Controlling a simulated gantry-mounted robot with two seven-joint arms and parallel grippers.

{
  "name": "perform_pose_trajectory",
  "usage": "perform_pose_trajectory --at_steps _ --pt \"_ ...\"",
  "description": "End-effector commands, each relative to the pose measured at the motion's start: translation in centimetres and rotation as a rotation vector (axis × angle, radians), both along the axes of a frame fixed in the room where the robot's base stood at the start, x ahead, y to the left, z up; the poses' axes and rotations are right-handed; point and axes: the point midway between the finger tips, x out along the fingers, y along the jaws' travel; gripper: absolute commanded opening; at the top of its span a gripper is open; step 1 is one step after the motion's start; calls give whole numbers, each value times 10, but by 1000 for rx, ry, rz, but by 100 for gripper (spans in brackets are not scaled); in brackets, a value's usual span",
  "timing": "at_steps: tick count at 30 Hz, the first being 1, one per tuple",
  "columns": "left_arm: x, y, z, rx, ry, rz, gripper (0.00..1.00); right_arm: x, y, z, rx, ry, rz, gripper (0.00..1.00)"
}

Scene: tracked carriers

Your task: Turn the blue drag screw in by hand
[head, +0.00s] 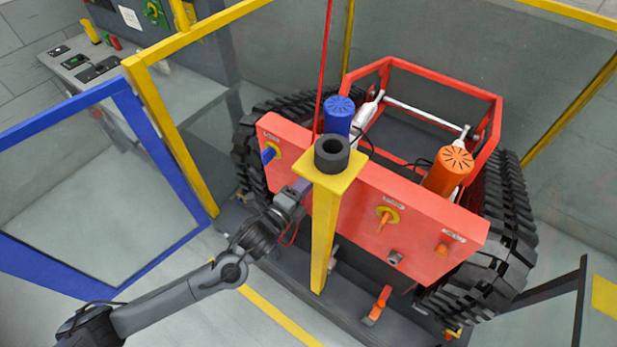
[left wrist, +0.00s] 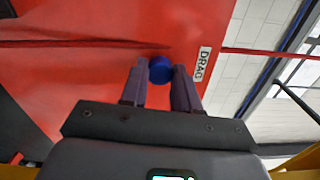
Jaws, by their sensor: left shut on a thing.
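The blue drag screw (left wrist: 160,69) sits on the red front panel beside the white DRAG label (left wrist: 204,63) in the left wrist view. The two fingers of my left gripper (left wrist: 160,80) are on either side of it, shut on it. My right gripper is not in either view.
A yellow post (head: 325,230) with a black ring (head: 332,152) on top stands in front of the panel. An orange knob (head: 386,217) and an orange lever (head: 377,305) are to the right. A blue-framed glass gate (head: 160,150) stands on the left.

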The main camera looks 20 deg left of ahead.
Motion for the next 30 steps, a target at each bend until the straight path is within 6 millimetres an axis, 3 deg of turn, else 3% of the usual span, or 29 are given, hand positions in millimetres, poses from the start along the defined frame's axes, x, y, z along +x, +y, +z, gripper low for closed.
perform_pose_trajectory --at_steps 11,24,30 --pt "0 0 1 33 -12 0 9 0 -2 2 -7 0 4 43" --pt "0 0 3 636 -198 0 9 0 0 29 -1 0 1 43" --pt "0 0 2 795 -249 -1 9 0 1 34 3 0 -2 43"
